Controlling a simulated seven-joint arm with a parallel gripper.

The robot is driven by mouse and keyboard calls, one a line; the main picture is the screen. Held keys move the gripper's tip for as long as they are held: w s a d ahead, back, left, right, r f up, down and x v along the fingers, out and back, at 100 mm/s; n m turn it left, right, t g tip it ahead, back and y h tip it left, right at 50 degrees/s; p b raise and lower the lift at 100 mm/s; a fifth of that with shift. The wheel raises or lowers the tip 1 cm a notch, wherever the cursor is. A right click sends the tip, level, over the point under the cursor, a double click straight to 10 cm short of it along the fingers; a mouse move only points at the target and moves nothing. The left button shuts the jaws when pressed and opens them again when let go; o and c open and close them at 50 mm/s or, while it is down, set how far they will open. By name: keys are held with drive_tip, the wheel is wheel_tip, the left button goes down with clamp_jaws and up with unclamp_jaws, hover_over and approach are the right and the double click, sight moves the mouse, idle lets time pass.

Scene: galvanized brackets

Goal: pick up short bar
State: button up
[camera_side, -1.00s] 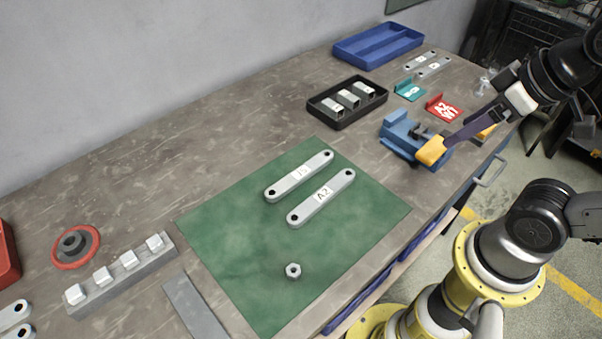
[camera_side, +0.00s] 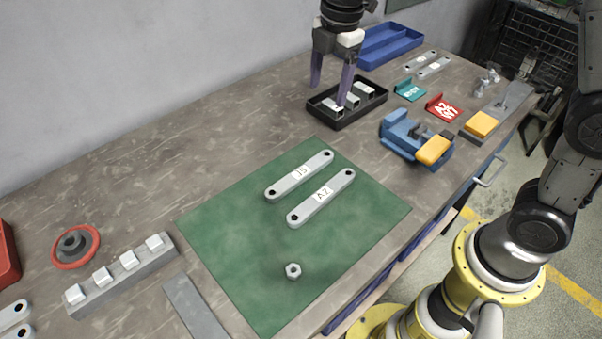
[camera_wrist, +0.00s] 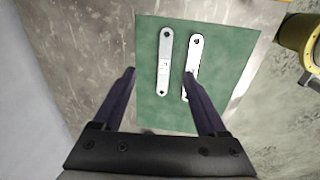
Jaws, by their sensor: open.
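Two pale grey bars with rounded, holed ends lie side by side on a green mat (camera_side: 235,235). One bar (camera_side: 285,188) has a label that looks like J5; the other bar (camera_side: 335,189) is marked A2. They look close in length, and I cannot tell for sure which is the short one. My gripper (camera_side: 329,95) is open and empty, pointing down, and shows over the black tray in the side view. In the wrist view, the J5 bar (camera_wrist: 165,50) shows between my fingertips (camera_wrist: 160,73), and the right finger overlaps the A2 bar (camera_wrist: 195,52).
A hex nut (camera_side: 293,271) lies on the mat. The black tray (camera_side: 347,122) holds several small metal brackets. A blue clamp-like fixture (camera_side: 402,139) stands right of the mat. More bars (camera_side: 433,68) lie near the blue tray (camera_side: 385,58).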

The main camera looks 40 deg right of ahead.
wheel_tip(320, 180, down, 5)
drive_tip(key=w+a+g, duration=0.1)
drive_tip(key=a, duration=0.1)
hover_over(317, 161)
wheel_tip(317, 161, down, 8)
drive_tip(key=shift+w+r, duration=0.1)
drive_tip(key=shift+w, duration=0.05)
drive_tip(key=shift+f, duration=3)
clamp_jaws()
drive_tip(key=shift+r, duration=0.1)
